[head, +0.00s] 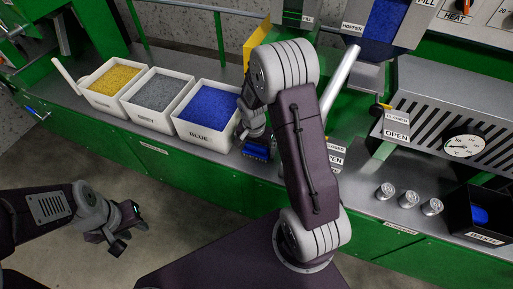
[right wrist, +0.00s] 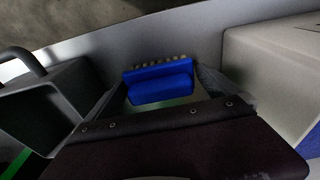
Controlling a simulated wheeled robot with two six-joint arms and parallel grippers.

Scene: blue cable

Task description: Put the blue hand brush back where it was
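The blue hand brush (head: 256,152) is below my right gripper (head: 252,138) at the front of the bench, just right of the BLUE bin. In the right wrist view the brush (right wrist: 160,82) sits between the two fingers (right wrist: 161,88), which appear to press on both its ends. Its pale bristles point away from the palm. I cannot tell whether the brush touches the bench. My left gripper (head: 130,236) hangs over the floor at the lower left, empty, with its fingers apart.
White bins of yellow (head: 87,101), grey (head: 124,122) and blue (head: 182,137) granules stand left of the brush. A black box (head: 463,222) with something blue inside is at the far right.

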